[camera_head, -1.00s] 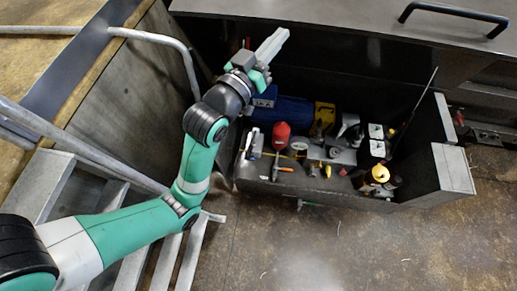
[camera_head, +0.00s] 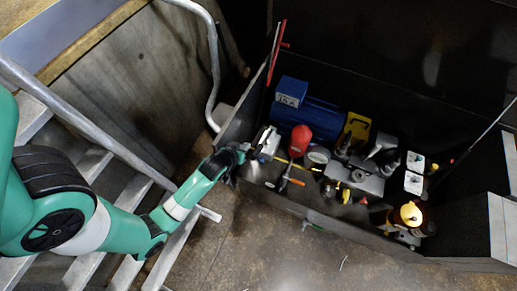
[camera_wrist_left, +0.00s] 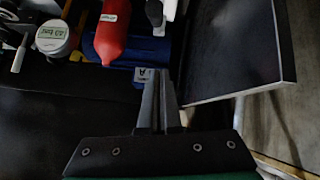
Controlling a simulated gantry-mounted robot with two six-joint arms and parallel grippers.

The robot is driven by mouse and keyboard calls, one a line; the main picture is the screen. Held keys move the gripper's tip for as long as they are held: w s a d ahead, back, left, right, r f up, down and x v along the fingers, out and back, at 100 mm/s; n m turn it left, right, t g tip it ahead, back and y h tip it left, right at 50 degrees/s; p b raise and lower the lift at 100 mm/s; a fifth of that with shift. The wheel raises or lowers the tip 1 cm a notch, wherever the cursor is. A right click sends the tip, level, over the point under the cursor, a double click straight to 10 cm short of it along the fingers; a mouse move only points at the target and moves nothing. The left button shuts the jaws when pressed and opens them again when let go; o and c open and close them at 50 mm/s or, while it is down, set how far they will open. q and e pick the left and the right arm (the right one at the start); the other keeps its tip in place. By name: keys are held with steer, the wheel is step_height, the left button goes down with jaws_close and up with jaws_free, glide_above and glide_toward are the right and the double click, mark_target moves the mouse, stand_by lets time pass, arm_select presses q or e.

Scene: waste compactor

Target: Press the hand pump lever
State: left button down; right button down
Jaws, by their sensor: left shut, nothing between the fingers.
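My left gripper (camera_head: 247,149) has its fingers over the near left corner of the open black compartment (camera_head: 310,208), by a small pale part. In the left wrist view its dark fingers (camera_wrist_left: 160,98) are together and empty, beside a black panel. A long thin red bar (camera_head: 276,55) stands at the compartment's left side, apart from the gripper; it may be the pump lever, but I cannot tell. A red cylinder (camera_head: 300,138) stands right of the gripper; it also shows in the left wrist view (camera_wrist_left: 113,30). My right gripper is out of view.
A blue motor (camera_head: 320,117) lies behind the red cylinder. An orange-handled valve (camera_head: 291,181), a yellow-capped part (camera_head: 410,213) and white blocks (camera_head: 413,183) crowd the compartment. A grey handrail (camera_head: 80,120) and steps stand left. Floor in front is clear.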

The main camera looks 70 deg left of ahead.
mark_target(255, 151)
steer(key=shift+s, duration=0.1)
